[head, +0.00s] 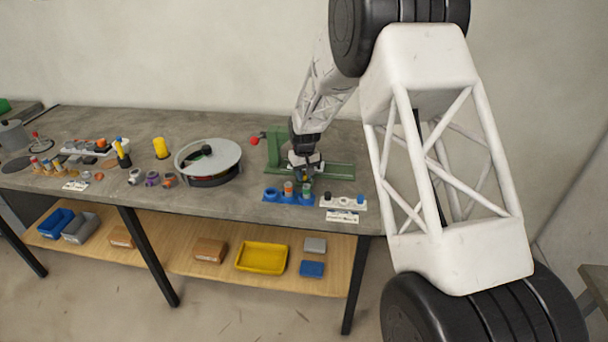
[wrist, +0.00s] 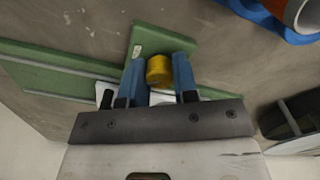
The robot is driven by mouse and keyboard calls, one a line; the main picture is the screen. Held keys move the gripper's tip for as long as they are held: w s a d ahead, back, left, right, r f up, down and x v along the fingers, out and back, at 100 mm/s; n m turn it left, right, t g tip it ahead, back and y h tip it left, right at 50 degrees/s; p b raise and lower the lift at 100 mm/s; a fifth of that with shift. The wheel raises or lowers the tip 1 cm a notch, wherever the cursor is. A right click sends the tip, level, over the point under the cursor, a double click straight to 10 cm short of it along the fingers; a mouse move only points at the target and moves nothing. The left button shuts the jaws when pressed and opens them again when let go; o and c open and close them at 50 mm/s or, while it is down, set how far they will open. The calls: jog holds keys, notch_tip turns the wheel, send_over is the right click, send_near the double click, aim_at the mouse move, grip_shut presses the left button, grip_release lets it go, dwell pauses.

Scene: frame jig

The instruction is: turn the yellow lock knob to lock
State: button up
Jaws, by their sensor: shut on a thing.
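The yellow lock knob (wrist: 159,70) shows in the wrist view between the two blue fingers of my gripper (wrist: 158,76). The fingers are shut on its sides. Which way the knob is turned cannot be told. The knob stands at the green frame jig (wrist: 150,38), whose long rail runs to the left. In the head view, my gripper (head: 304,175) is low over the green jig (head: 335,170) at the right part of the bench, and it hides the knob there.
A blue holder (head: 270,196) with coloured cylinders stands just in front of my gripper. A white strip (head: 330,202) with small parts lies to its right. A red ball-ended lever (head: 255,141) is at the jig's left. A round grey turntable (head: 222,158) stands farther left.

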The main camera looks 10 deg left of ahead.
aim_at(304, 173)
jog(key=n, duration=0.6)
jog(key=shift+n, duration=0.3)
jog(key=n, duration=0.5)
jog(key=shift+n, duration=0.3)
jog(key=o, duration=0.9)
jog(key=shift+r, duration=0.15)
jog(key=shift+r, duration=3.75)
